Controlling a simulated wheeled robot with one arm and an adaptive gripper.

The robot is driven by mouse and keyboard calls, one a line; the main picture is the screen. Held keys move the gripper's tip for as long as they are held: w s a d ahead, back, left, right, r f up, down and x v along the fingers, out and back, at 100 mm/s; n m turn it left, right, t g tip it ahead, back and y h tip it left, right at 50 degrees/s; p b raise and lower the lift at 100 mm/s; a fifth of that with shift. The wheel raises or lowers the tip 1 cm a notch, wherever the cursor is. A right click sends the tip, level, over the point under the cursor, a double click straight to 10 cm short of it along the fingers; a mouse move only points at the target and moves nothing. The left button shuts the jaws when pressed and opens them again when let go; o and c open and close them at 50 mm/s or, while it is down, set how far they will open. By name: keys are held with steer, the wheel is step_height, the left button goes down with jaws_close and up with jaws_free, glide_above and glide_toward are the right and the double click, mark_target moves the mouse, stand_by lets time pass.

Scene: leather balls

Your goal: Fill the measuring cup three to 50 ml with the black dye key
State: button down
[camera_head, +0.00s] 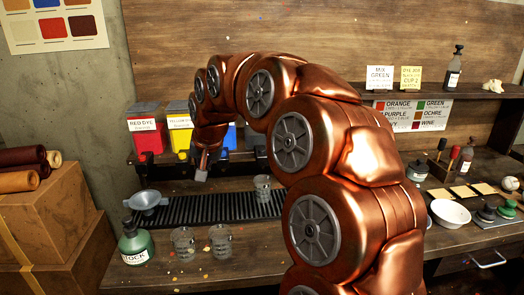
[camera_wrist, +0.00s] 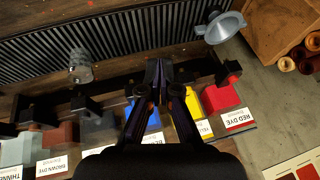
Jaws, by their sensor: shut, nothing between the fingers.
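My gripper (camera_head: 201,174) is shut and empty. It hangs above the bench's back edge, in front of the yellow and blue dye boxes; its closed fingers also show in the wrist view (camera_wrist: 158,72). A dark grey box (camera_wrist: 98,130), probably the black dye, stands left of the blue box in the wrist view, with a black tap key (camera_wrist: 86,106) in front. My arm hides it in the head view. One clear measuring cup (camera_head: 262,189) stands on the black slotted grate (camera_head: 215,208). Two more cups (camera_head: 183,243) (camera_head: 221,242) stand on the bench in front. I cannot read their numbers.
Red (camera_head: 149,142), yellow (camera_head: 180,138) and blue (camera_head: 230,138) dye boxes line the back. A grey funnel (camera_head: 149,201) sits at the grate's left end, behind a green stock bottle (camera_head: 135,243). A white bowl (camera_head: 450,213) stands on the right bench.

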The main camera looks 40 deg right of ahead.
steer(key=w+d+r+m+t+h, duration=0.1)
steer(key=w+d+r+m, duration=0.15)
steer(key=d, duration=0.45)
steer(key=w+d+r+m+t+h, duration=0.1)
steer(key=w+d+r, duration=0.15)
steer(key=d, duration=0.45)
steer(key=r+m+h, duration=0.2)
steer(key=m, duration=0.2)
glide_above(263, 150)
steer(key=shift+f, duration=0.1)
steer(key=shift+f, duration=0.1)
step_height(263, 150, down, 8)
steer(key=shift+r+b, duration=0.2)
steer(key=shift+b, duration=1.05)
steer(key=shift+f+b, duration=0.45)
steer(key=shift+f, duration=0.05)
steer(key=shift+f, duration=0.15)
steer(key=shift+f+b, duration=0.3)
steer(key=shift+b, duration=0.3)
